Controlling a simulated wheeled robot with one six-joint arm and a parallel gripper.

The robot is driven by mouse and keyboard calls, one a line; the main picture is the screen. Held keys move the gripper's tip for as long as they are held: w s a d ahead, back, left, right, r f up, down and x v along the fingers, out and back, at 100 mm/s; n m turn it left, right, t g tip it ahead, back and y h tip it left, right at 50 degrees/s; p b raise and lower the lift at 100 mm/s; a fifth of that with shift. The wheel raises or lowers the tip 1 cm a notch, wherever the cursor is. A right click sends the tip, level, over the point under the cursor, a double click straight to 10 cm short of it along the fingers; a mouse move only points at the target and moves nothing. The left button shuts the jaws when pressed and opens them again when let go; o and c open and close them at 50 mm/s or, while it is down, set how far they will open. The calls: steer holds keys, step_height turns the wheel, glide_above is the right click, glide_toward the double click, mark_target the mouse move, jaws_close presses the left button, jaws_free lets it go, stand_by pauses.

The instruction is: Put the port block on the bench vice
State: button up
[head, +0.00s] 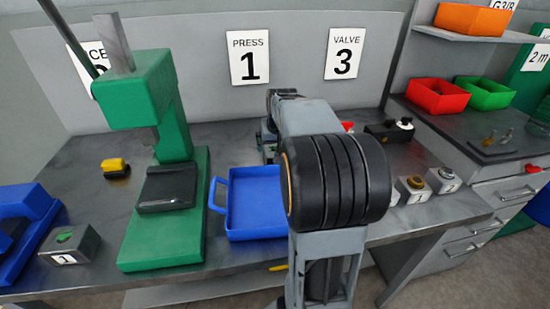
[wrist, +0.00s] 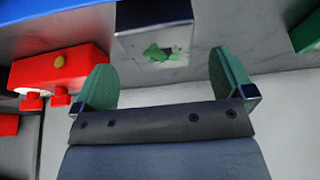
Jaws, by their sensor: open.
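My gripper (wrist: 163,85) is open, its two green finger pads apart with nothing held between them. A metal block with a green patch (wrist: 155,35) shows beyond the gap between the fingertips in the wrist view; it could be the port block, but I cannot be sure. In the head view my arm hides most of my gripper and the space around it. A blue, dark-jawed body (head: 22,225) at the left edge looks like the bench vice; it is cut off by the frame.
A red block (wrist: 60,68) with a yellow button lies left of my fingers. A green press (head: 160,215) and blue tray (head: 252,202) stand on the bench. A grey button box (head: 70,245) is near the left edge. A black fitting (head: 390,130) lies at the right.

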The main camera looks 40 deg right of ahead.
mark_target(275, 149)
steer(key=shift+x, duration=3.45)
steer(key=shift+w+r, duration=0.1)
steer(key=shift+w, duration=0.05)
steer(key=c, duration=1.5)
steer(key=shift+r, duration=0.15)
steer(key=shift+c, duration=1.1)
